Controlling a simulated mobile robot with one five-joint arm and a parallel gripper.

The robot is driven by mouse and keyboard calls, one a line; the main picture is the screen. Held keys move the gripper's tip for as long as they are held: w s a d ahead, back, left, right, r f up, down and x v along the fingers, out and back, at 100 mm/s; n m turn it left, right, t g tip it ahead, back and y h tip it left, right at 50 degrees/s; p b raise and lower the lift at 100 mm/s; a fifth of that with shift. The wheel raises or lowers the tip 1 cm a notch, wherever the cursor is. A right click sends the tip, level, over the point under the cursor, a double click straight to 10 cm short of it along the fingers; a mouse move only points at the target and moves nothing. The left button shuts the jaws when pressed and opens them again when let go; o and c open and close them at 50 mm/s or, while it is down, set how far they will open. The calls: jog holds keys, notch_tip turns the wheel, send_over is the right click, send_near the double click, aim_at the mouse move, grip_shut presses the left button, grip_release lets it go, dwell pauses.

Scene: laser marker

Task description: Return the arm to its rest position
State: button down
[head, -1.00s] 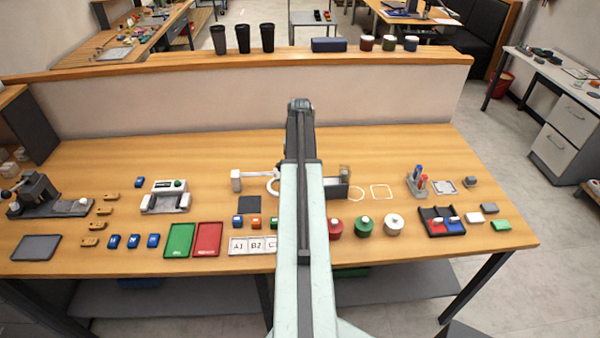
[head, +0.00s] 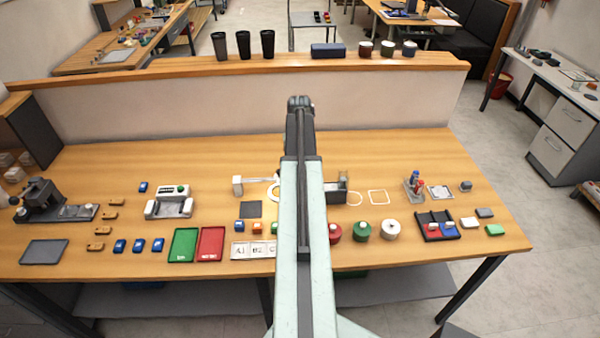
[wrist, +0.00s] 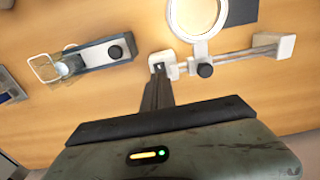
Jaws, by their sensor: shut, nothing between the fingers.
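My arm (head: 303,210) reaches forward over the middle of the wooden workbench (head: 120,165) in the head view. Its far end stands in front of the pale partition, and the jaws cannot be made out there. In the wrist view my gripper (wrist: 158,72) is shut and empty, with its narrow fingers together. A ring magnifier lamp (wrist: 240,53) on a white arm lies just beyond the fingertips in that picture. I cannot tell whether the fingers are apart from it or touching. A grey device with a black knob (wrist: 95,55) is to the left.
Green (head: 184,246) and red (head: 211,244) trays and a labelled white strip (head: 252,250) lie left of my arm. Round red, green (head: 361,230) and white pots stand right of it. Black cups (head: 243,45) stand on the partition ledge. Open floor lies right of the bench.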

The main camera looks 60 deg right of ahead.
notch_tip(320, 180, up, 2)
jog(key=shift+r+p, duration=0.1)
jog(key=shift+p, duration=0.65)
jog(key=w+a+f+n+b, duration=0.1)
jog(key=w+a+n, duration=0.2)
jog(key=w+a, duration=0.85)
jog(key=w+a+f+n+b, duration=0.2)
jog(key=w+a, duration=0.6)
jog(key=a, duration=0.6)
jog(key=w+a+n, duration=0.3)
jog(key=a, duration=1.1)
jog(key=s+a+f+n+b, duration=0.1)
jog(key=s+a, duration=0.2)
jog(key=a, duration=0.6)
jog(key=s+a+f+n+b, duration=0.1)
jog(key=s+a, duration=0.3)
jog(key=a, duration=0.6)
jog(key=shift+n, duration=0.4)
